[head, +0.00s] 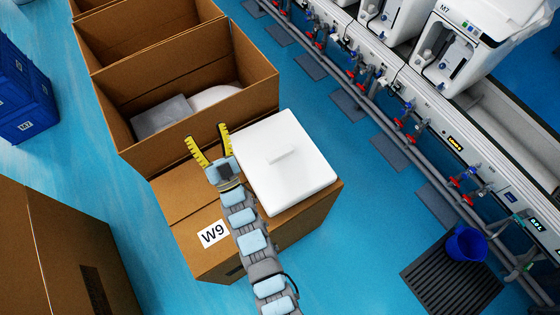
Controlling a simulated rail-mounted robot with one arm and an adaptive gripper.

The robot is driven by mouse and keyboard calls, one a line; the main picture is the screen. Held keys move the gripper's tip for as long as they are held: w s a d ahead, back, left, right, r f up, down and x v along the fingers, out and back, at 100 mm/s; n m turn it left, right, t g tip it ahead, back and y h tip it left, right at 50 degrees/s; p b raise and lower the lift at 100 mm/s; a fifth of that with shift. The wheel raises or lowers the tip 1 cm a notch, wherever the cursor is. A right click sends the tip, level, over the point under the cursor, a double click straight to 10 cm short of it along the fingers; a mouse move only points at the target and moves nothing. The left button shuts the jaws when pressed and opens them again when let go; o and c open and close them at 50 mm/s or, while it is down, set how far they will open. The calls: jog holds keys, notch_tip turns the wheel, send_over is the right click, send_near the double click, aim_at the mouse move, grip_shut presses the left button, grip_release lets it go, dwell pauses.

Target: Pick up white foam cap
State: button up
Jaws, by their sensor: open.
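A white square foam cap (303,178) with a small raised ridge on its top lies on the closed cardboard box marked W9 (191,262), covering the box's right part. My gripper (206,134) is open, with its two yellow fingers spread and nothing visible between them. It is just left of the cap's upper left corner, near the front wall of an open cardboard box. The right finger looks close to the cap's edge; I cannot tell its height or whether it touches.
The open cardboard box (253,92) behind holds a pale block (160,116) and a rounded white piece (212,96). Blue crates (25,95) stand at left. A pipe line with white units (468,42) runs along the right. Blue floor lies between.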

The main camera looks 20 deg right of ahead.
jog(key=w+d+f+m+g+h+b, duration=0.35)
jog(key=w+f+g, duration=0.25)
jog(key=w+f, duration=0.35)
jog(key=w+d+f+m+g+h+b, duration=0.25)
jog(key=w+d+f+g+b, duration=0.2)
jog(key=w+f, duration=0.45)
jog(key=m+g+h+b, duration=0.1)
jog(key=m+g+b, duration=0.6)
jog(key=m+g, duration=0.5)
send_near(279, 152)
jog(key=f, duration=0.1)
jog(key=w+d+f+n+g, duration=0.1)
jog(key=f, duration=0.1)
jog(key=d+f+n, duration=0.1)
jog(key=f, duration=0.1)
jog(key=shift+w+f+g, duration=0.2)
jog(key=shift+g, duration=0.05)
jog(key=shift+x, duration=1.3)
jog(key=shift+d+f, duration=0.3)
jog(key=shift+f, duration=0.1)
jog(key=shift+x, duration=0.8)
